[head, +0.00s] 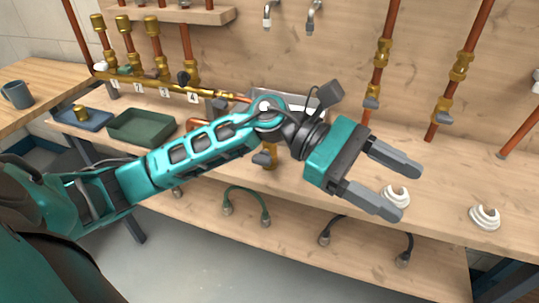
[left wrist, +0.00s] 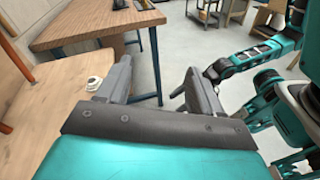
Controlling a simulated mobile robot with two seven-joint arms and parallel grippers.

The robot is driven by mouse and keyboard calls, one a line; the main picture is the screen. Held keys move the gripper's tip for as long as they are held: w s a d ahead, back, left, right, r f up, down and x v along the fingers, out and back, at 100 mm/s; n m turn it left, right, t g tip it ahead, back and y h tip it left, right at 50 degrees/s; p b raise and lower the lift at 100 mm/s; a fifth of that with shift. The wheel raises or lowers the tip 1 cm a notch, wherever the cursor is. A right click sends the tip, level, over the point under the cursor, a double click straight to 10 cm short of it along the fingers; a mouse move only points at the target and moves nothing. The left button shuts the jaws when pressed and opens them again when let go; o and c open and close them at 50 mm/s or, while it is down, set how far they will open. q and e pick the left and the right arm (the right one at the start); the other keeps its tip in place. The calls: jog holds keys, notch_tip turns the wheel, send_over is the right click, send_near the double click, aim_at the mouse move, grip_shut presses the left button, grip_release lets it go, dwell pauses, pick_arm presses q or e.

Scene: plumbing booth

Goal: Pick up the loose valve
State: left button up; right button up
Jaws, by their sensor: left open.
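A brass valve body with a grey handle (head: 264,159) shows at the bench's front part, just below my left forearm. The arm hides part of it, and I cannot tell whether it is loose. My left gripper (head: 407,190) is open and empty over the right part of the bench, well to the right of that valve. Its two spread fingers also show in the left wrist view (left wrist: 157,70), where I see no valve. In the left wrist view a teal arm of mine shows at right; its gripper end is hidden behind a left finger.
White coils (head: 395,196) and (head: 485,217) lie on the bench (head: 455,190). A green tray (head: 142,127) and a blue tray (head: 85,121) with a brass fitting (head: 81,113) stand left. Copper pipes with valves (head: 371,98) rise at the back. Hoses (head: 246,190) lie on the lower shelf.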

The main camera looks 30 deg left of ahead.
pick_arm(q)
jog(key=w+a+f+m+t+y+b, duration=0.1)
jog(key=w+a+f+m+y, duration=0.1)
jog(key=a+f+m+y, duration=0.35)
notch_tip(320, 180, up, 6)
jog(key=m+t+y+b, duration=0.35)
jog(key=m+y, duration=0.35)
jog(key=y, duration=0.5)
send_over(268, 152)
jog(key=s+a, duration=0.1)
jog(key=shift+n, duration=0.25)
jog(key=x, duration=0.7)
jog(key=shift+w, duration=0.1)
jog(key=x, duration=0.1)
jog(key=b+x, duration=0.1)
jog(key=x, duration=0.3)
jog(key=shift+d+f, duration=0.1)
jog(key=shift+d, duration=0.2)
jog(key=shift+f, duration=0.3)
pick_arm(e)
jog(key=f, duration=0.3)
jog(key=a+f, duration=0.1)
jog(key=shift+w+a+f, duration=0.1)
jog(key=shift+w+f, duration=0.25)
jog(key=shift+w, duration=0.05)
pick_arm(q)
jog(key=shift+t, duration=0.25)
jog(key=shift+c, duration=0.4)
